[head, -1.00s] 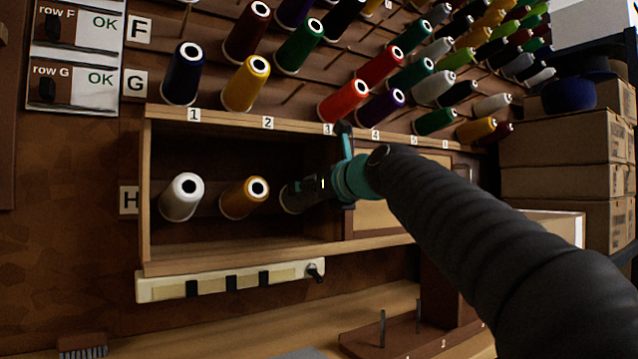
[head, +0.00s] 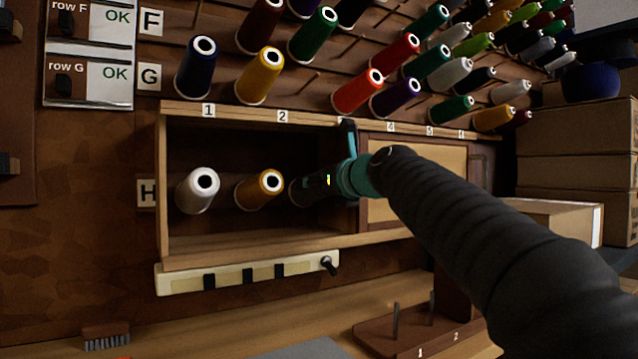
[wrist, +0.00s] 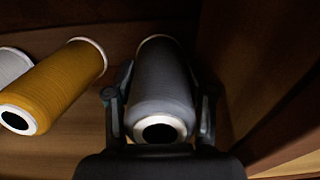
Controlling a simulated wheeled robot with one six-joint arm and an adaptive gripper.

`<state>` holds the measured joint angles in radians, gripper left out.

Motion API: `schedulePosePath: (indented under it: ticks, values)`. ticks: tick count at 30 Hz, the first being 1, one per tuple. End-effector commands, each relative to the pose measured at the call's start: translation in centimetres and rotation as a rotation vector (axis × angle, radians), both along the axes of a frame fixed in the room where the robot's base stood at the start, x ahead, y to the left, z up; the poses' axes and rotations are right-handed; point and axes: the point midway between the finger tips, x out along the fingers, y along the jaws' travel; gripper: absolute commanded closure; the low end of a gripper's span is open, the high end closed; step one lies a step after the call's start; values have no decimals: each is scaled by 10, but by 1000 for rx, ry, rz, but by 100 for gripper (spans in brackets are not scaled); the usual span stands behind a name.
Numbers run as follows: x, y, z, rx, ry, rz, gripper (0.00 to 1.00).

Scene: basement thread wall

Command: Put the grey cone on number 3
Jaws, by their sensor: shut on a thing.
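The grey cone (wrist: 160,85) stands between the two fingers of my gripper (wrist: 160,112) in the wrist view, with a finger against each side. In the head view my gripper (head: 322,184) reaches into the open cubby of row H (head: 165,190), right of the gold cone. The grey cone (head: 299,190) is mostly hidden there by my gripper. The number 3 label is hidden behind my arm in the head view; labels 1 (head: 208,110), 2 (head: 282,116) and 4 (head: 391,127) show along the cubby's top edge.
A white cone (head: 197,190) and a gold cone (head: 258,190) sit left of my gripper in the cubby. A wooden sliding panel (head: 410,180) closes the cubby's right part. Several cones fill the rows above. A small stand with pegs (head: 415,338) is on the bench below.

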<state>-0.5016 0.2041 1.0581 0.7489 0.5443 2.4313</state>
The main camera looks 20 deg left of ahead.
Motion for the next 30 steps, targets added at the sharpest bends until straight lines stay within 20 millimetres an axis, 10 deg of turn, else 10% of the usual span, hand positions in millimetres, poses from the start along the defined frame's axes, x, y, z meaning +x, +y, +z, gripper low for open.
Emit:
schedulePosePath:
  ticks: [14, 15, 17, 30]
  values:
    - [0, -1, -1, 2, -1, 0, 92]
    - [0, -1, -1, 1, -1, 0, 37]
    - [0, -1, -1, 1, -1, 0, 22]
    - [2, -3, -2, 0, 0, -5, 17]
